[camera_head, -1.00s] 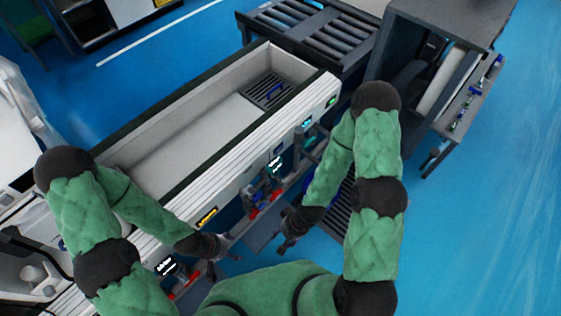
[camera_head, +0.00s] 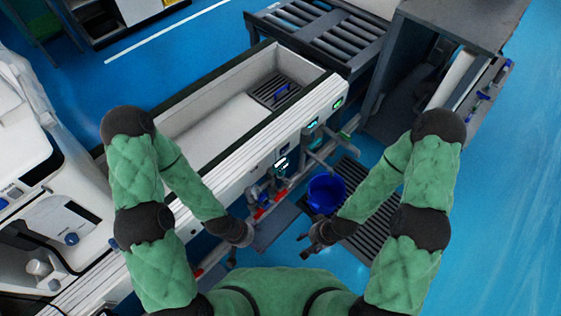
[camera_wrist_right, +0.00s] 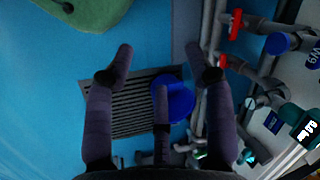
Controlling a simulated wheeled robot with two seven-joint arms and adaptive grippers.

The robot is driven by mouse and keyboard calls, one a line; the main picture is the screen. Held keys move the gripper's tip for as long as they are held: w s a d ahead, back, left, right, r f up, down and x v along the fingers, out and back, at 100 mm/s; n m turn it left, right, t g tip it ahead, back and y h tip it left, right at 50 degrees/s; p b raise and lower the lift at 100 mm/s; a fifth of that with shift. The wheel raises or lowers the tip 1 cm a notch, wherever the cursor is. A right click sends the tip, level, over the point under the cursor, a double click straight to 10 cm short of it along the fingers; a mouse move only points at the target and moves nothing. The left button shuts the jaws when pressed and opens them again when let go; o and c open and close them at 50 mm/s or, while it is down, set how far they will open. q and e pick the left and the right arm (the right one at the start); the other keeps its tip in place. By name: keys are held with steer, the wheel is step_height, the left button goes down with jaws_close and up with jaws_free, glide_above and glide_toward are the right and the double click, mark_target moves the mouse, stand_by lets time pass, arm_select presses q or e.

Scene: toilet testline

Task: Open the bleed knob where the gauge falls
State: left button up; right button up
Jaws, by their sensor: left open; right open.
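Pipework with red handles (camera_head: 260,213) runs along the near side of the long white trough. Small lit gauge displays (camera_head: 281,163) sit on that side. In the right wrist view, red handles (camera_wrist_right: 236,23) sit on grey pipes, with a blue round knob (camera_wrist_right: 277,43) beside them and a teal gauge (camera_wrist_right: 304,125) at the right edge. I cannot tell which part is the bleed knob, nor read the gauges. My left gripper (camera_head: 236,243) is near the pipes, apparently empty. My right gripper (camera_head: 313,238) is open and empty, right of the pipes; its fingers (camera_wrist_right: 159,58) touch nothing.
A blue bucket (camera_head: 325,191) stands by the pipes at a dark floor grate (camera_head: 372,222). The white trough (camera_head: 215,130) fills the middle. A roller conveyor (camera_head: 310,35) and a grey cabinet (camera_head: 455,25) stand behind. Blue floor at right is free.

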steer(key=n+t+y+p, duration=0.9)
steer(key=n+t, duration=0.3)
steer(key=n, duration=0.9)
glide_toward(290, 185)
steer(key=x, duration=0.3)
steer(key=b+x, duration=0.1)
steer(key=x, duration=0.6)
steer(key=shift+w+a+f, duration=0.15)
steer(key=shift+w+f, duration=0.15)
